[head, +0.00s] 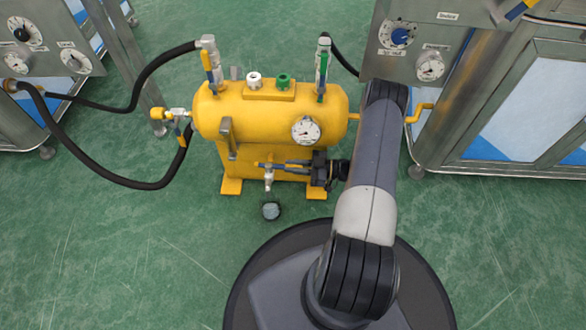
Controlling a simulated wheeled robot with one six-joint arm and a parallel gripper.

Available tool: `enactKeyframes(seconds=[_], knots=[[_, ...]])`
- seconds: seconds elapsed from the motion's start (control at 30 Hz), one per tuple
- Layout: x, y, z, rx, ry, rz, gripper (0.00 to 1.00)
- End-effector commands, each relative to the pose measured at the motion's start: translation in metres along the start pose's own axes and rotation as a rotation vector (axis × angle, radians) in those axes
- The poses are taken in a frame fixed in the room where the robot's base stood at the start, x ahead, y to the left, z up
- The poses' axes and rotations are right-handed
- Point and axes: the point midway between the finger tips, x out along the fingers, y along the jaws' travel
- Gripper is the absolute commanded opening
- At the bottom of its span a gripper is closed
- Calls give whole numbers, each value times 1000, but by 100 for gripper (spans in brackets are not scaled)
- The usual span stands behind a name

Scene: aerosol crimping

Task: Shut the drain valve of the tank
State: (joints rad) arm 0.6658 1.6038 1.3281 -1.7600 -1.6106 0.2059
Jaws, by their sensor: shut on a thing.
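The yellow tank (240,115) stands on its feet on the green floor. Its drain valve (268,182) is a small metal fitting with a downward outlet at the front underside, and a small yellow lever end (257,165) shows beside it. My gripper (272,166) reaches in from the right, its fingers at the top of the drain valve and shut on the valve's lever. The fingers hide most of the lever, so its exact angle is hard to tell.
Black hoses (125,182) loop from the tank to the left cabinet (50,60). A gauge (306,130) sits on the tank front. Another cabinet (480,165) stands to the right. The front-left floor is clear.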

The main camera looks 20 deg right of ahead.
Motion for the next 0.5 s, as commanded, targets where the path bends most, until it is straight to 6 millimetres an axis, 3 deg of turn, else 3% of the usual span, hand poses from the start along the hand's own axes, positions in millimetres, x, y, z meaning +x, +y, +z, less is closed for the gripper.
enactKeyframes(seconds=[0.5], knots=[[1, 4, 0, -2, -2, -42, 0]])
